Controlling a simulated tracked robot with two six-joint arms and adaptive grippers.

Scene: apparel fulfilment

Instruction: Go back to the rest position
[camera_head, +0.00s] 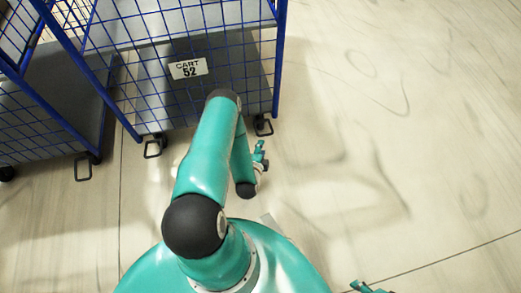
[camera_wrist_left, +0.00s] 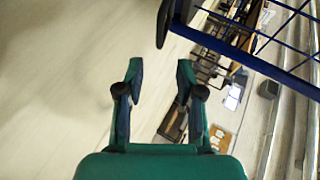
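My left arm folds over my round green base in the head view, and my left gripper (camera_head: 261,156) is beside the arm, in front of the cart. In the left wrist view my left gripper (camera_wrist_left: 159,80) has its two fingers apart, with nothing between them but pale floor. My right gripper (camera_head: 369,288) shows only in part at the bottom edge of the head view. Whether its fingers are open or shut cannot be made out.
A blue wire cart (camera_head: 205,100) marked CART 52 (camera_head: 188,69) stands just ahead, with a second blue cart (camera_head: 50,110) at left. The floor (camera_head: 400,130) on the right is clear. Blurred furniture and a blue frame (camera_wrist_left: 250,55) show in the left wrist view.

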